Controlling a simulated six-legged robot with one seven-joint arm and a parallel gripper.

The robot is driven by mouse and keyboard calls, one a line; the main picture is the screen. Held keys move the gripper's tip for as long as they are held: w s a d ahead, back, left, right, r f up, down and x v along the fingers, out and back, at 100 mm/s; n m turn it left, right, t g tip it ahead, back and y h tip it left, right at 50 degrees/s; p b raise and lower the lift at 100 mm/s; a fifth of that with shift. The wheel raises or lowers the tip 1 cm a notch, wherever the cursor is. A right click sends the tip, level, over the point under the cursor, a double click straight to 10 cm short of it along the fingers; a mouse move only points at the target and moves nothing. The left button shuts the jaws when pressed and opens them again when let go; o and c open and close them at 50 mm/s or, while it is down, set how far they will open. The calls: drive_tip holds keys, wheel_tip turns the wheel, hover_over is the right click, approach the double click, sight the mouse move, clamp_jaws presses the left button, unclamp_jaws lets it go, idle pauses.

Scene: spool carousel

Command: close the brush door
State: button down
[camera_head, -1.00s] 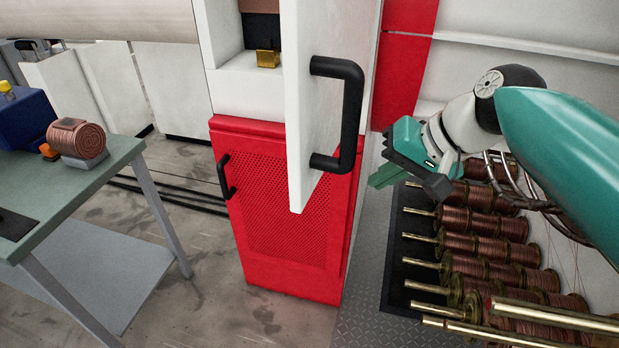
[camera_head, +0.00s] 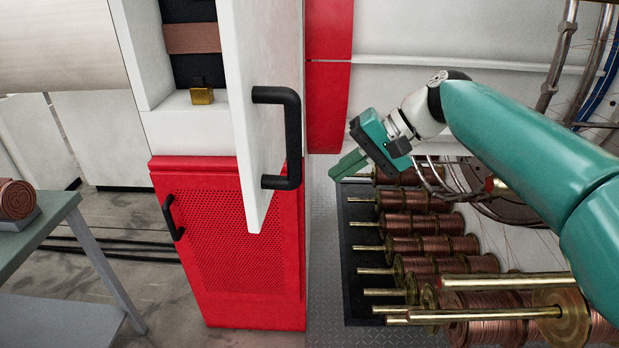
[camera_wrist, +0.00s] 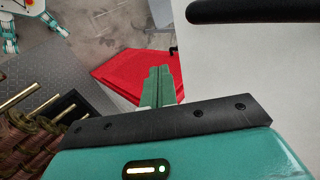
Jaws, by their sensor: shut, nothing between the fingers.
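The brush door (camera_head: 262,90) is a white panel standing open, swung out from the white and red cabinet. Its black bar handle (camera_head: 292,137) is on the face turned to the right. Inside the opening a brass-coloured block (camera_head: 202,95) and a copper strip show. My gripper (camera_head: 338,172) is shut and empty, to the right of the door and apart from it, pointing left and down. In the wrist view the closed fingers (camera_wrist: 160,85) show before the red cabinet (camera_wrist: 120,70), with the white door face (camera_wrist: 250,65) and part of the handle (camera_wrist: 245,10) at the right.
Racks of copper spools (camera_head: 425,222) on brass rods stand below and right of my arm. A red perforated lower panel (camera_head: 245,235) with a small black handle (camera_head: 172,217) sits under the opening. A green-topped table (camera_head: 40,225) stands at the left.

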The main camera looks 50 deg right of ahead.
drive_tip(key=w+a+r+x, duration=0.1)
drive_tip(key=r+x, duration=0.1)
drive_tip(key=x, duration=0.9)
drive_tip(key=shift+w+f, duration=0.2)
drive_tip(key=shift+w, duration=0.3)
drive_tip(key=shift+a, duration=0.1)
